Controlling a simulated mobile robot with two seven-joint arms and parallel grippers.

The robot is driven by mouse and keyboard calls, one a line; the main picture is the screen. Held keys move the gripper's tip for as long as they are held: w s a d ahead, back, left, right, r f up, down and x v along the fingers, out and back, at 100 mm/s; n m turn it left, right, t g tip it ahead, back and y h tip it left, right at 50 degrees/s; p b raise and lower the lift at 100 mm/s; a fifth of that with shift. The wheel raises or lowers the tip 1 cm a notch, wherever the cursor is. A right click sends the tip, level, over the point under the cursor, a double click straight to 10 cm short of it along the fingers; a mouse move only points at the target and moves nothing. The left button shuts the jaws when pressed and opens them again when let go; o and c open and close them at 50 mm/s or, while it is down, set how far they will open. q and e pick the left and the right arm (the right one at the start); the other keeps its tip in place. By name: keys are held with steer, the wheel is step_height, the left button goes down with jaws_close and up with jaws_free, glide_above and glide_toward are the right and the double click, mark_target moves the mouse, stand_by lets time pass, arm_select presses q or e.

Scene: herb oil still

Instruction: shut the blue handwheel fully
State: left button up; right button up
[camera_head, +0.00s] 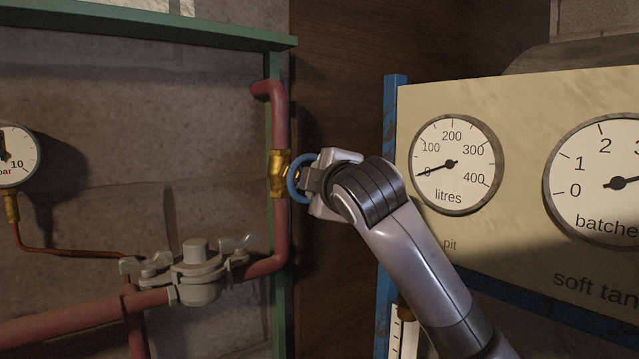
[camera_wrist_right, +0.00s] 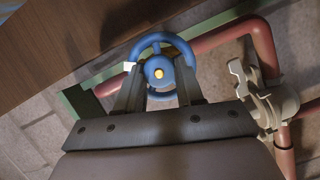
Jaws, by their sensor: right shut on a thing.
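The blue handwheel (camera_head: 296,178) sits on a brass valve (camera_head: 278,172) in the vertical red pipe, left of centre in the head view. It also shows in the right wrist view (camera_wrist_right: 159,42), as a blue ring with a yellow hub, upper middle. My right gripper (camera_head: 312,180) reaches it from the right and is shut on its rim, with the two fingers (camera_wrist_right: 160,88) on either side of the wheel's near part. The gripper hides part of the wheel in the head view. I cannot tell how far the wheel is turned. My left gripper is not in view.
Red pipe (camera_head: 85,318) with a grey clamped fitting (camera_head: 195,272) lies lower left. A pressure gauge (camera_head: 15,155) is at the far left. A cream panel (camera_head: 520,180) with two dials stands close on the right. A green frame (camera_head: 274,300) runs behind the pipe.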

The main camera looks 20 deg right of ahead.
steer(key=m+g+y, duration=0.1)
steer(key=m, duration=0.2)
steer(key=m+g+y, duration=0.1)
steer(key=m, duration=0.2)
steer(key=m+g+y, duration=0.1)
steer(key=m, duration=0.2)
steer(key=shift+w+d+r+g+y, duration=0.1)
steer(key=shift+d+r+g+y, duration=0.2)
steer(key=shift+y, duration=0.1)
stand_by(0.4)
steer(key=o, duration=1)
steer(key=shift+o, duration=0.2)
steer(key=b+v, duration=0.1)
steer(key=v, duration=0.6)
steer(key=shift+b, duration=0.4)
